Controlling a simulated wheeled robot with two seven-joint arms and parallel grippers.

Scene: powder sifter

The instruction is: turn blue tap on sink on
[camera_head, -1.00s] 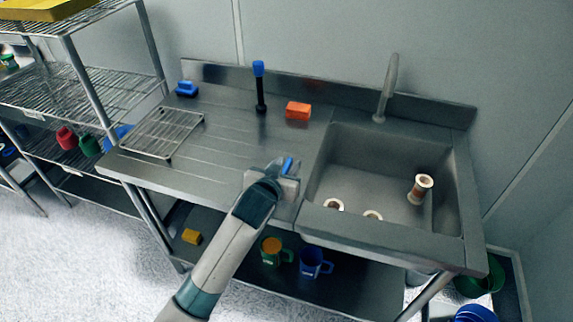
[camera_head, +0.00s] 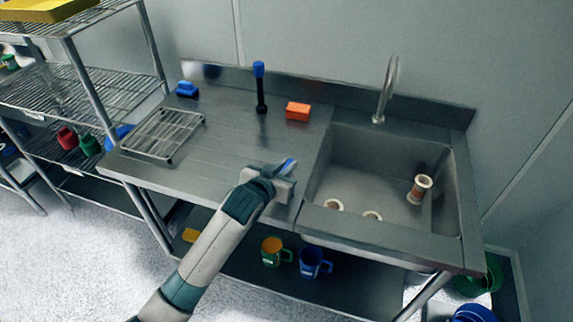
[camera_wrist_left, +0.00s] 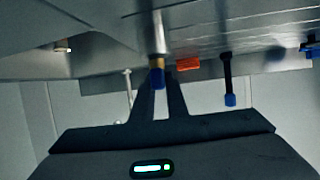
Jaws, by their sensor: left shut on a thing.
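The blue tap handle (camera_head: 288,166) shows at my left gripper (camera_head: 280,170), near the sink's front left corner. The left wrist view shows the blue tap (camera_wrist_left: 157,78) with a brass collar and a metal stem. It lies between the two dark fingertips of my left gripper (camera_wrist_left: 158,88), which is shut on it. The fingers hide part of the handle in the head view. The metal sink (camera_head: 330,215) has a tall spout (camera_head: 388,88) at its back. My right gripper is not in view.
A black and blue upright brush (camera_head: 260,88), an orange block (camera_head: 298,111), a blue item (camera_head: 187,89) and a wire rack (camera_head: 155,148) are on the counter. Brown and white cylinders (camera_head: 420,188) lie in the sink. Mugs (camera_head: 312,264) stand on the shelf below.

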